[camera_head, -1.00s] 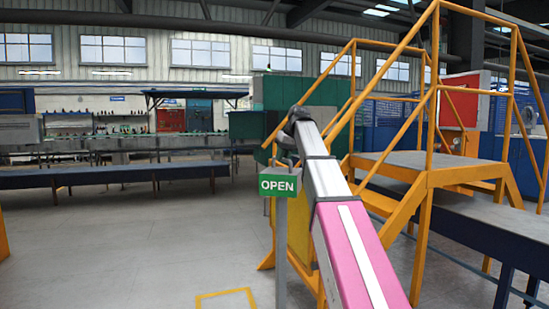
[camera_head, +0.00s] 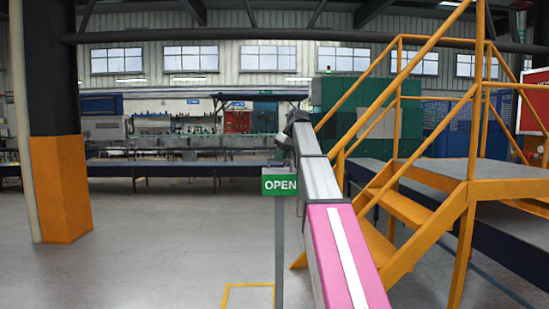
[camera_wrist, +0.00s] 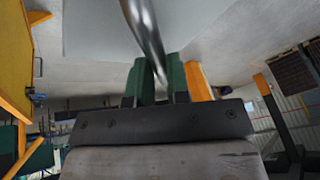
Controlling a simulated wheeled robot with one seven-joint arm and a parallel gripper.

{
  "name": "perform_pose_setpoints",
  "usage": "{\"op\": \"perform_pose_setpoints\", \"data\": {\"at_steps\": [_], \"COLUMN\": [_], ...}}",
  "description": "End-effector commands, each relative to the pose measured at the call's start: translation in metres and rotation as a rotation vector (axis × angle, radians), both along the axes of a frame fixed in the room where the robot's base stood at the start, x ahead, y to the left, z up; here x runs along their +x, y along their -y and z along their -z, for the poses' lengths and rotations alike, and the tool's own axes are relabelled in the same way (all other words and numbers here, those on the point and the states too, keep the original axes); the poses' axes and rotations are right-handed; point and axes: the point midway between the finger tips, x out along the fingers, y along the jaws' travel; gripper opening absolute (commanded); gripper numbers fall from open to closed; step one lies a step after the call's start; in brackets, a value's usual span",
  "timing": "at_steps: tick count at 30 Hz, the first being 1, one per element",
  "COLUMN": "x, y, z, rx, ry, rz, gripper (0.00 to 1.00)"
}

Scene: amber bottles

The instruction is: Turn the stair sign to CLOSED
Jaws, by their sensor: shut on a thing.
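The stair sign (camera_head: 280,185) is a small green plate on a thin grey post (camera_head: 280,240), and its face reads OPEN. My gripper (camera_head: 282,157) is at the top of the sign, at the end of my pink and grey arm. In the wrist view my gripper's dark green fingers (camera_wrist: 156,80) are closed around a shiny metal rod (camera_wrist: 146,30) that runs up out of view. In the head view the hold itself is too small to make out. The back of the sign is hidden there.
Yellow metal stairs with railings (camera_head: 425,200) stand close to the right of the sign. An orange-and-black pillar (camera_head: 60,185) stands at the left. A yellow floor outline (camera_head: 248,288) lies near the post. The floor between pillar and sign is clear.

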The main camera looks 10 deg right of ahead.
Motion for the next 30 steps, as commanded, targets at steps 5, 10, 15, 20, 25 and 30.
{"op": "perform_pose_setpoints", "data": {"at_steps": [5,10,15,20,25,30], "x": [0.001,0.001,0.001,0.000,0.000,-0.002], "y": [0.003,0.002,0.002,0.002,0.003,0.010], "z": [-0.001,-0.001,-0.001,-0.001,-0.003,-0.020], "rx": [-0.002,-0.001,-0.001,-0.001,-0.001,-0.001], "ry": [0.001,0.002,0.002,0.001,0.001,0.003], "rz": [-0.008,-0.010,-0.010,-0.008,-0.007,-0.006], "gripper": [0.00,0.00,0.42,0.42,0.42,0.42]}}
